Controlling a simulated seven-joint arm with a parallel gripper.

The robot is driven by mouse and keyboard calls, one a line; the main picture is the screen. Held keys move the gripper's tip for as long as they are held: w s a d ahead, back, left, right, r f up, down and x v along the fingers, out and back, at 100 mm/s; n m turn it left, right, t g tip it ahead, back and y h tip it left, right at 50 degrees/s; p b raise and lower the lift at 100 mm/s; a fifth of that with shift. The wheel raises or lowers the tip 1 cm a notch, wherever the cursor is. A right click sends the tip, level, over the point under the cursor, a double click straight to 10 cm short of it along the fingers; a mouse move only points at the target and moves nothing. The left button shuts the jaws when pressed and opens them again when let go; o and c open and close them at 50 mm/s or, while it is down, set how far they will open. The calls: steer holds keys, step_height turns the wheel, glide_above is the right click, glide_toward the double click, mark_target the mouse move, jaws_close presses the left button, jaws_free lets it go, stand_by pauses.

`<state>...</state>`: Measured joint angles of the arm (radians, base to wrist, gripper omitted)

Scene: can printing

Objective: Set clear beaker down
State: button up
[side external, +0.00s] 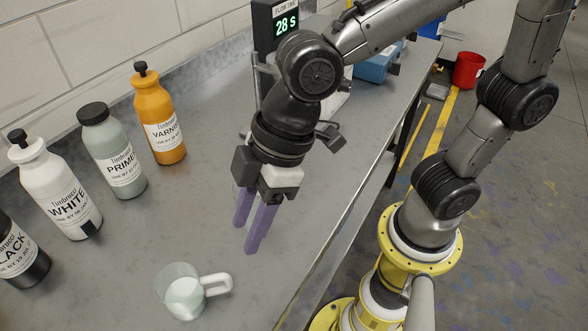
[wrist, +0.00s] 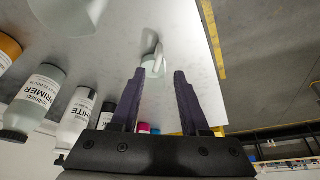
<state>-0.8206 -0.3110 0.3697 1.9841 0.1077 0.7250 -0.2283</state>
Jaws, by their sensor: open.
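The clear beaker (side external: 177,292) stands upright on the grey bench near its front, with a white handle on its right and pale liquid inside. My gripper (side external: 244,239) has purple fingers and is open and empty, above the bench, behind and to the right of the beaker in the side view. In the wrist view the beaker (wrist: 149,64) stands beyond the fingertips of my gripper (wrist: 160,73), apart from them, its handle towards the upper right.
Bottles labelled white (side external: 57,187), primer (side external: 114,152) and varnish (side external: 160,117) line the wall, with a black one (side external: 20,255) at the left edge. A timer reading 28 S (side external: 284,25) stands at the back. The bench between bottles and beaker is clear.

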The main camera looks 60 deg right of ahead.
steer(key=d+r+m+t+h, duration=0.1)
steer(key=d+r+m, duration=0.15)
steer(key=d, duration=0.55)
steer(key=d+r+m+t, duration=0.1)
steer(key=d+m, duration=0.3)
steer(key=d, duration=0.4)
steer(key=s+d+f+m+t+h, duration=0.1)
steer(key=s+d+m, duration=0.3)
steer(key=d, duration=0.5)
steer(key=shift+s+d+m+h, duration=0.35)
steer(key=shift+s+h, duration=0.3)
steer(key=shift+h, duration=0.25)
